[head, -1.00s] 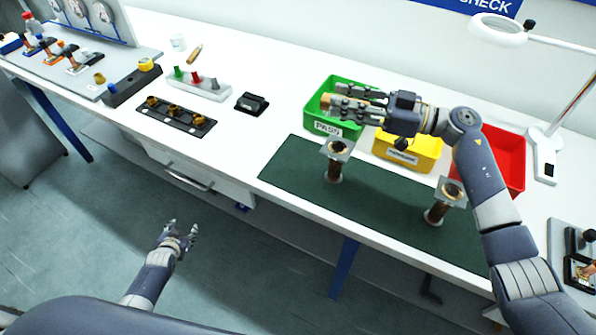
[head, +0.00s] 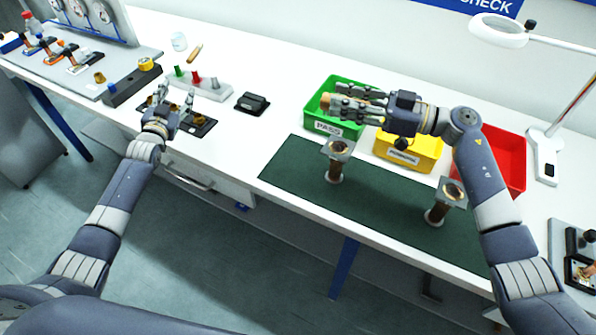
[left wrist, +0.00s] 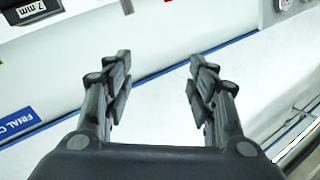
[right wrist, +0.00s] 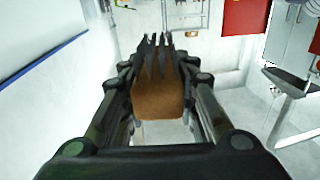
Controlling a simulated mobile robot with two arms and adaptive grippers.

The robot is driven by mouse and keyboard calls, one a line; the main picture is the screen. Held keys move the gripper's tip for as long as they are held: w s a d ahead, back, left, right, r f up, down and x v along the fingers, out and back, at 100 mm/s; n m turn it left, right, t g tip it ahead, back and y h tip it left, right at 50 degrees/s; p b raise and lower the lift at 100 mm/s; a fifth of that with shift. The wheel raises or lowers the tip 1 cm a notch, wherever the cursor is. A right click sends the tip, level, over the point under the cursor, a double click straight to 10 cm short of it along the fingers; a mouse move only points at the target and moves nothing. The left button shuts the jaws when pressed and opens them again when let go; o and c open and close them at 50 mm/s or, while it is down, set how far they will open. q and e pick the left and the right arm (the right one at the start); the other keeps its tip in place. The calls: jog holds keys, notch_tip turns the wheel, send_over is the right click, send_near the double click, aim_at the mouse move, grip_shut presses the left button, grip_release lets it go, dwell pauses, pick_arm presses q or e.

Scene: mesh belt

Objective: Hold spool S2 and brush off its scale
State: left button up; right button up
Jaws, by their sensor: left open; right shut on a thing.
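Two spools with square end plates and brown middles stand upright on the green mat (head: 290,165): a left spool (head: 335,162) and a right spool (head: 440,203). I cannot read which is S2. My right gripper (head: 338,101) is shut on a brown block with dark bristle-like points, which looks like a brush (right wrist: 158,97); its tan end also shows in the head view (head: 325,101). This gripper is above the green bin, behind the left spool. My left gripper (head: 177,95) is open and empty, over the black rack (head: 203,128) and far left of the spools.
A green PASS bin (head: 322,125), a yellow bin (head: 408,160) and a red bin (head: 515,170) stand behind the mat. A black block (head: 252,103) and a white holder with coloured pegs (head: 212,89) are further left. A lamp (head: 545,150) stands at right.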

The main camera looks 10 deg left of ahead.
pick_arm(q)
jog(key=d+r+m+g+h, duration=0.1)
jog(key=d+m+h, duration=0.15)
jog(key=d, duration=0.65)
jog(key=s+d+r+m+h, duration=0.15)
jog(key=d+h, duration=0.25)
jog(key=d, duration=0.4)
jog(key=d+r+m+g+h, duration=0.1)
jog(key=d+r+m+h, duration=0.15)
jog(key=d, duration=0.65)
jog(key=m+g+h, duration=0.1)
jog(key=g+h, duration=0.3)
jog(key=g, duration=0.3)
send_near(330, 167)
jog(key=shift+r, duration=0.3)
jog(key=shift+s+d+f, duration=0.1)
jog(key=shift+d+f, duration=0.05)
jog(key=shift+f, duration=0.05)
jog(key=x, duration=1.2)
jog(key=shift+c, duration=0.4)
jog(key=shift+c, duration=0.4)
